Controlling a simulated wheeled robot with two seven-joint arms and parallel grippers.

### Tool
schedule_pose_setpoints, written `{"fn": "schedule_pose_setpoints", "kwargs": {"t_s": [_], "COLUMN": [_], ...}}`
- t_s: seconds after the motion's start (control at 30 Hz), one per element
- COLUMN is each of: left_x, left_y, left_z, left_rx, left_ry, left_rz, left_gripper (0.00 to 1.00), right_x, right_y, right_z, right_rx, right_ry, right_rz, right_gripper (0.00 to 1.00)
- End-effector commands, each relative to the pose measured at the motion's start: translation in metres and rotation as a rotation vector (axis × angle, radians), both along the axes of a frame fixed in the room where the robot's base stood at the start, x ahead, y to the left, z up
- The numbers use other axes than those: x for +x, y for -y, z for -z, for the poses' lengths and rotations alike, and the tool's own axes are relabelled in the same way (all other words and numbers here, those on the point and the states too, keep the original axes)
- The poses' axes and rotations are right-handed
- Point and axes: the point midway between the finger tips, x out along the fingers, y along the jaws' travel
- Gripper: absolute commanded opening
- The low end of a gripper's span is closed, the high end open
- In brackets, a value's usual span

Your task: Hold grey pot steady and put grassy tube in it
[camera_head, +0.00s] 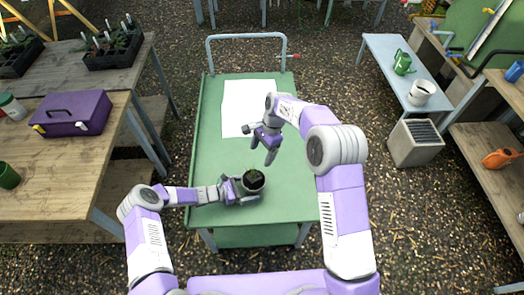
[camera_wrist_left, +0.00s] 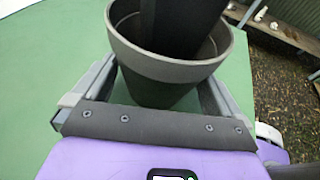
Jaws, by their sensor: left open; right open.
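The grey pot (camera_head: 255,188) stands near the front edge of the green cart top; it also shows in the left wrist view (camera_wrist_left: 165,70). A dark tube (camera_wrist_left: 178,22) stands inside the pot, with green grassy growth (camera_head: 254,174) at its top in the head view. My left gripper (camera_head: 245,190) is open, with its fingers on both sides of the pot (camera_wrist_left: 160,95); whether they touch it I cannot tell. My right gripper (camera_head: 262,150) is open and empty, above the cart behind the pot, fingers pointing down. The tube's lower end is hidden in the pot.
A white sheet (camera_head: 246,100) lies on the green cart (camera_head: 215,140), which has a rail at the back. A wooden bench (camera_head: 50,185) with a purple toolbox (camera_head: 72,113) stands left. A bench with a watering can (camera_head: 402,62) stands right. The cart's right side is clear.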

Motion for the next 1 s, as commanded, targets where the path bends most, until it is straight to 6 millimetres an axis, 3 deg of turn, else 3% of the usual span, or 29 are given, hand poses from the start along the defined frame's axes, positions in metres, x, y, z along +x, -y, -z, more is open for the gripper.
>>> {"fn": "schedule_pose_setpoints", "kwargs": {"t_s": [0.3, 0.5, 1.0], "left_x": [-0.018, -0.027, -0.03], "left_y": [-0.063, -0.089, -0.097], "left_z": [-0.02, -0.029, -0.031], "left_rx": [0.003, 0.002, 0.001], "left_ry": [0.001, 0.001, 0.0], "left_rz": [-0.004, -0.002, -0.001], "left_gripper": [1.0, 1.0, 1.0], "right_x": [0.0, 0.0, 0.0], "right_y": [0.0, 0.0, 0.0], "right_z": [0.0, 0.0, 0.0], "right_rx": [0.0, 0.0, 0.0], "right_ry": [0.0, 0.0, 0.0], "right_rz": [0.0, 0.0, 0.0], "right_gripper": [0.82, 0.82, 0.82]}}
